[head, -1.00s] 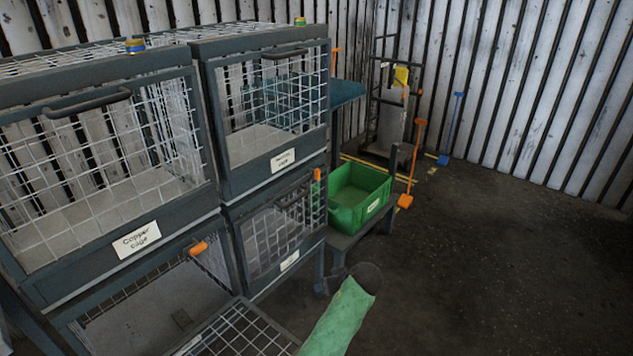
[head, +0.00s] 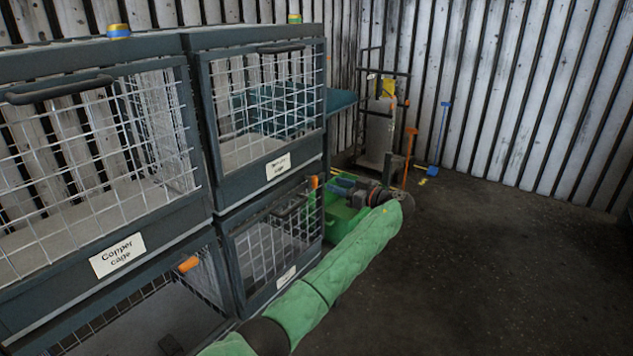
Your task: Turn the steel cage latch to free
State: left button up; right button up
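The lower right cage (head: 272,238) has a mesh door that stands shut. Its white label (head: 286,277) is too small to read. An orange latch (head: 313,184) stands upright at the right edge of this door. My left arm, in a green sleeve, comes up from the bottom and bends back left at its far end. My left gripper (head: 336,189) is just right of the orange latch, over the green bin. Its fingertips are small and partly hidden, so I cannot tell whether they touch the latch or are open. My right gripper is not in view.
The copper cage (head: 100,235) and another shut cage (head: 268,190) sit above. The lower left cage has a sideways orange latch (head: 188,264). A green bin (head: 345,222) stands right of the cages, partly behind my arm. Floor at the right is clear.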

aim_at(317, 177)
pick_arm(q)
jog(key=shift+p+x, duration=0.3)
jog(key=shift+x, duration=3.55)
grip_shut()
